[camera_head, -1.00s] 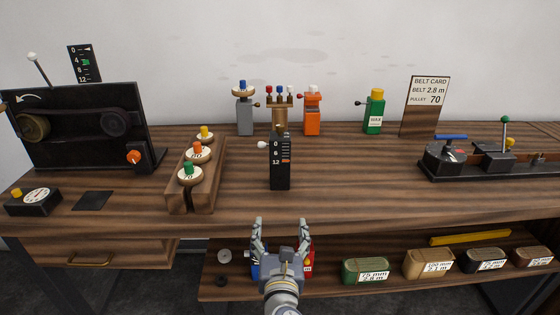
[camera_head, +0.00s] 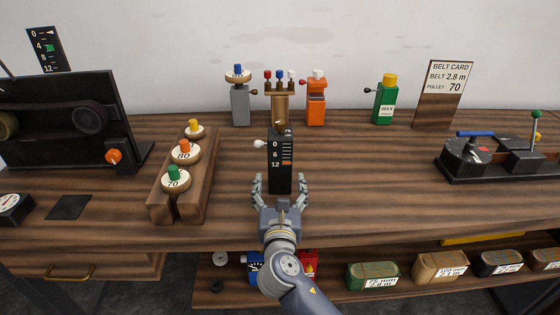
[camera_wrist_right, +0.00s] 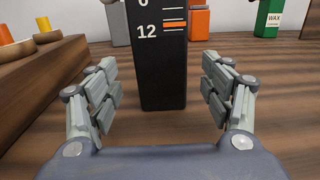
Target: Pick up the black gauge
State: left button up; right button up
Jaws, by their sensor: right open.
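The black gauge (camera_head: 280,165) stands upright on the wooden workbench, with a white scale reading 0, 6, 12, an orange mark and a white knob on its left side. My right gripper (camera_head: 280,187) is open at the front of its lower part. In the right wrist view the gauge (camera_wrist_right: 162,60) stands centred between the two spread fingers (camera_wrist_right: 162,95), a little beyond them, with gaps on both sides. The gauge's top is cut off there. My left gripper is not in view.
A wooden rack (camera_head: 187,187) with several round pulleys stands to the left. Behind the gauge are a grey device (camera_head: 240,106), a peg stand (camera_head: 280,104) and an orange device (camera_head: 315,105). The bench right of the gauge is clear up to a black machine (camera_head: 480,165).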

aim_at(280, 168)
jog(key=shift+w+f, duration=0.1)
jog(key=shift+w, duration=0.7)
jog(key=w, duration=0.4)
jog(key=shift+w+d+r, duration=0.2)
jog(key=shift+w+r, duration=0.05)
jog(key=shift+w, duration=0.15)
jog(key=shift+s, duration=0.1)
jog(key=shift+c, duration=0.3)
jog(key=c, duration=1.4)
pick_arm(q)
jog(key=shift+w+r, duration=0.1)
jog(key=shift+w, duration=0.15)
pick_arm(e)
jog(key=shift+r, duration=0.15)
jog(key=shift+c, duration=1.3)
